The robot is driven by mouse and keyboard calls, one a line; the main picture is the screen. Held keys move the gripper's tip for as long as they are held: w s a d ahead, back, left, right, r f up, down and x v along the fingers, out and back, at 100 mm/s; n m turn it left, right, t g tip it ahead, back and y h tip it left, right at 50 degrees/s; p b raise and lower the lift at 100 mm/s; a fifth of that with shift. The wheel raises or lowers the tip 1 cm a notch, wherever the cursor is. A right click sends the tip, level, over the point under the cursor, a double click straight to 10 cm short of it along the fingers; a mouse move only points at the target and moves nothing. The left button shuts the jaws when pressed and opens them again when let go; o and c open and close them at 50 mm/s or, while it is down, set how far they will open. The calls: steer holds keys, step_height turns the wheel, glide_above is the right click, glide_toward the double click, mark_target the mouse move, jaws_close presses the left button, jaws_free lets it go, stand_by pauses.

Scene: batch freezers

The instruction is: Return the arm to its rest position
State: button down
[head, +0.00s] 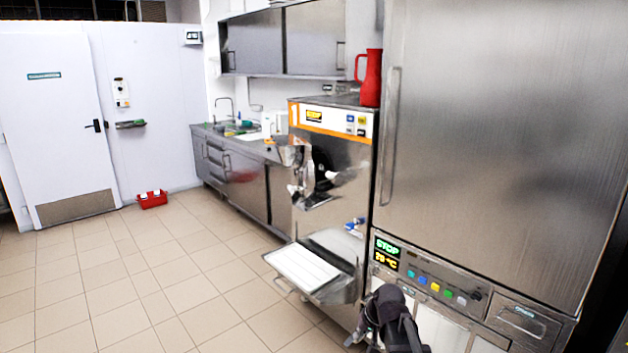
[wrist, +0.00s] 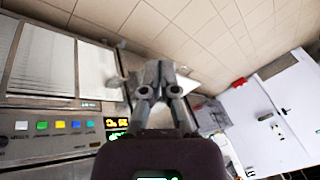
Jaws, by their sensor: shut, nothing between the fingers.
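In the head view my dark wrist and part of my gripper (head: 358,336) show at the bottom, in front of the lower part of the steel cabinet with the control panel (head: 430,283). The wrist view shows that same panel (wrist: 55,125) at the left, turned about, with its coloured buttons. Most of my arm is out of frame.
A batch freezer (head: 330,220) with a white tray (head: 302,268) sticking out stands left of the cabinet. A red jug (head: 369,78) is on top of it. A red crate (head: 152,200) lies by the white door (head: 60,130).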

steer(key=s+d+g+h, duration=0.1)
steer(key=s+d, duration=0.1)
steer(key=s, duration=0.4)
steer(key=s+d+f+g+h, duration=0.1)
steer(key=s+d+g+h, duration=0.1)
steer(key=s, duration=0.5)
steer(key=shift+s+d+f+n, duration=0.25)
steer(key=shift+s+f+n, duration=0.05)
stand_by(0.3)
